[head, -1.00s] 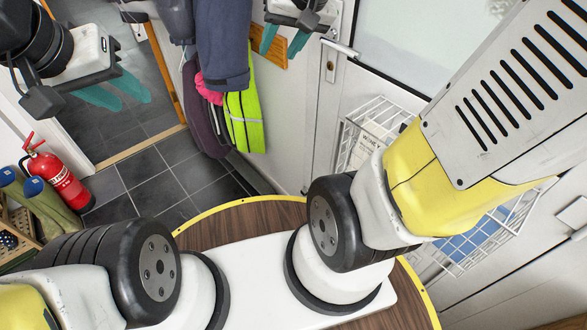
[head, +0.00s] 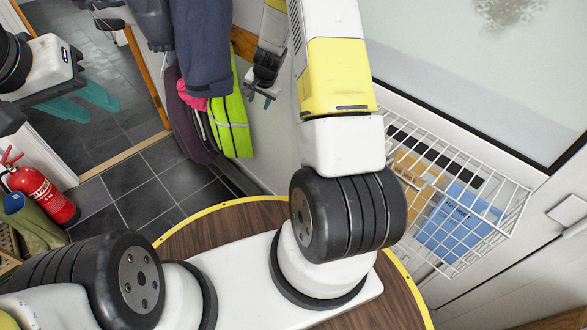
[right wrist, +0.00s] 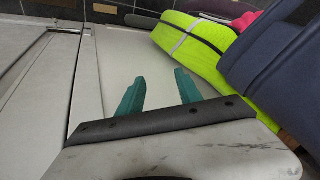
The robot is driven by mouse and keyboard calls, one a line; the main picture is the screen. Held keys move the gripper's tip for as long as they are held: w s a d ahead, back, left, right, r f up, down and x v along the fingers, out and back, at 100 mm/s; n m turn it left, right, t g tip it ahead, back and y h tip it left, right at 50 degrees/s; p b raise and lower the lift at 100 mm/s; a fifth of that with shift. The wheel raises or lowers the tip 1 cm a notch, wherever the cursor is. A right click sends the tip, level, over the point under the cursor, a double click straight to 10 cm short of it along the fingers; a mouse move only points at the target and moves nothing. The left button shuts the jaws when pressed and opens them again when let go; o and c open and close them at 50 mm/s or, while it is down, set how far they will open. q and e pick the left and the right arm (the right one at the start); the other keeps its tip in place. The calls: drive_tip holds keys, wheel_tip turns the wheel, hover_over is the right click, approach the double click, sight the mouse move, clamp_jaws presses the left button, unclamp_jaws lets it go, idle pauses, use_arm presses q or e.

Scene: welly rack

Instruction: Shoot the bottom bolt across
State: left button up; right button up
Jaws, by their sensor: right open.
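The door (right wrist: 35,75) fills the left of the right wrist view as a pale panel with a vertical seam. A small metal fitting (right wrist: 66,30), which may be the bottom bolt, shows low on it near the dark floor; I cannot tell its position. My right gripper (right wrist: 159,77) is open and empty, over a pale surface to the right of that fitting. In the head view my right gripper (head: 259,98) is small, beyond my arm and beside the coats. My left gripper (head: 103,113) is open and empty at the upper left, above the tiled floor.
A yellow-green hi-vis garment (head: 231,120) and a navy coat (head: 205,50) hang near my right gripper. A white wire basket (head: 480,220) with papers projects from the door at right. A red extinguisher (head: 45,192) stands at left. Dark tiles are clear in between.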

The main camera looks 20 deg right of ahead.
drive_tip(key=s+d+f+m+g+h, duration=0.1)
drive_tip(key=s+d+f, duration=0.2)
drive_tip(key=f, duration=1.4)
drive_tip(key=s+d+f+m+g+h, duration=0.1)
drive_tip(key=s+d+f, duration=0.3)
drive_tip(key=s+f, duration=0.5)
drive_tip(key=s+d+f+m+g+h, duration=0.2)
drive_tip(key=s+f, duration=0.4)
drive_tip(key=f, duration=2)
drive_tip(key=shift+s+d+f+m+h, duration=0.25)
drive_tip(key=shift+s+d+m+h, duration=0.25)
drive_tip(key=shift+d, duration=0.6)
drive_tip(key=shift+w, duration=0.1)
clamp_jaws()
